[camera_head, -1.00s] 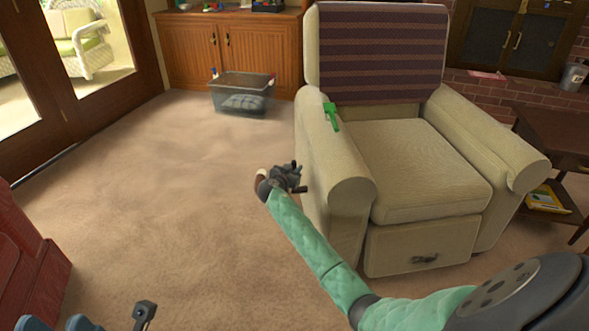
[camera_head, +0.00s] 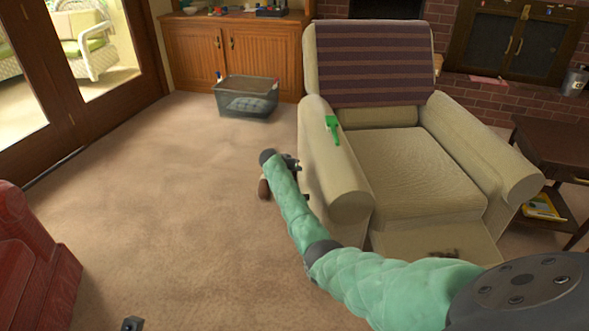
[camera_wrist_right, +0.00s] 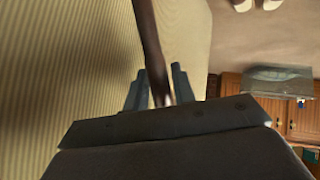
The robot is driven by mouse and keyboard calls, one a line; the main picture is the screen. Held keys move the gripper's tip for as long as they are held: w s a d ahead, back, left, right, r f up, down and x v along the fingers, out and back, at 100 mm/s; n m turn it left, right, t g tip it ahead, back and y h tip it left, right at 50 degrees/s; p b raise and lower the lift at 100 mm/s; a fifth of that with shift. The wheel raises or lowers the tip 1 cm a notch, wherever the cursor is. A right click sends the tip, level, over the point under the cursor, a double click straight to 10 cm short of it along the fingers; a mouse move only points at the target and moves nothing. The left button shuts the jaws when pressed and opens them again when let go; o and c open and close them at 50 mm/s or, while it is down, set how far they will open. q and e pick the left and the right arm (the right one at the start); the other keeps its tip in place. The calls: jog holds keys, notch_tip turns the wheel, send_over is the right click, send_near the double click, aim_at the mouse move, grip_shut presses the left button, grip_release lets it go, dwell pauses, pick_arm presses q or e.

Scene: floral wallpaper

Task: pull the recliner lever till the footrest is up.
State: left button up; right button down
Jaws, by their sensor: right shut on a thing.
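The beige recliner (camera_head: 420,160) faces me, its back leaning away and its footrest (camera_head: 440,240) swung partly out at the bottom front. My arm hides part of the footrest. The brown lever (camera_head: 264,189) is beside the chair's left side in the head view, mostly hidden by my arm. In the right wrist view the lever (camera_wrist_right: 147,35) runs between the fingers. My right gripper (camera_head: 291,163) is shut on it; its fingers also show in the wrist view (camera_wrist_right: 158,90). A small dark tip of my left gripper (camera_head: 132,324) shows at the bottom edge; its jaws cannot be made out.
A green object (camera_head: 332,128) lies on the left armrest. A clear bin (camera_head: 246,98) stands by the wooden cabinet (camera_head: 262,55). A dark side table (camera_head: 555,150) is right of the chair. Red furniture (camera_head: 35,260) is at lower left. The carpet between is clear.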

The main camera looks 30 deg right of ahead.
jog(key=shift+w+d, duration=0.15)
jog(key=shift+w, duration=0.2)
dwell(0.3)
jog(key=c, duration=1.5)
grip_release()
jog(key=shift+w+f, duration=0.1)
jog(key=shift+f, duration=0.05)
jog(key=shift+o, duration=0.2)
jog(key=shift+w+f, duration=0.1)
jog(key=shift+f, duration=0.05)
